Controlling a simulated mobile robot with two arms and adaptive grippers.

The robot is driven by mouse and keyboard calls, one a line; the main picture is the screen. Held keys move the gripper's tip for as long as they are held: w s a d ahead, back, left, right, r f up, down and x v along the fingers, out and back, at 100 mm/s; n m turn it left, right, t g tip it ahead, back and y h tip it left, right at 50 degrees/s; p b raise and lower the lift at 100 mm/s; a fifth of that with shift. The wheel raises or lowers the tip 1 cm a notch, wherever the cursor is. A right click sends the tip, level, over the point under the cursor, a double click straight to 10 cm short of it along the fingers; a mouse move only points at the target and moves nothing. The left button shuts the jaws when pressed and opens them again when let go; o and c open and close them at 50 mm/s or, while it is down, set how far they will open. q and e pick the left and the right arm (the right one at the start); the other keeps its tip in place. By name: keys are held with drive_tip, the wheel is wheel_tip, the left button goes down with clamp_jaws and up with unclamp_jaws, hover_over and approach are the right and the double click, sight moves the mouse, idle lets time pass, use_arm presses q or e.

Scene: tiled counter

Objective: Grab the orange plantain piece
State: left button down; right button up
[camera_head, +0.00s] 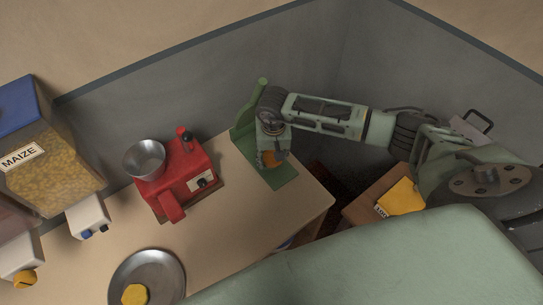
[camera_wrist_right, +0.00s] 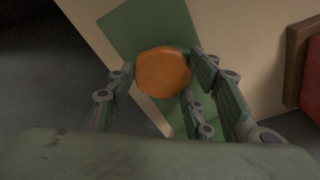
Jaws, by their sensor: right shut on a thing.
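The orange plantain piece (camera_wrist_right: 163,72) is a rounded, flat disc between the fingers of my right gripper (camera_wrist_right: 162,80) in the right wrist view. The fingers press on it from both sides, so the gripper is shut on it. In the head view the orange piece (camera_head: 275,158) shows partly below my right gripper (camera_head: 272,150), over the green board (camera_head: 285,180). I cannot tell whether it touches the board. The board also shows behind the piece in the right wrist view (camera_wrist_right: 150,28). My left gripper is not in view.
A red machine with a metal funnel (camera_head: 172,180) stands left of the board. A metal plate (camera_head: 120,285) holds a yellow piece (camera_head: 134,295). A maize dispenser (camera_head: 50,165) is at far left. The counter (camera_head: 225,225) is clear in its middle. A box with a yellow item (camera_head: 402,197) is at right.

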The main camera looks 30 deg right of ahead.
drive_tip(key=c, duration=0.4)
drive_tip(key=shift+r, duration=0.15)
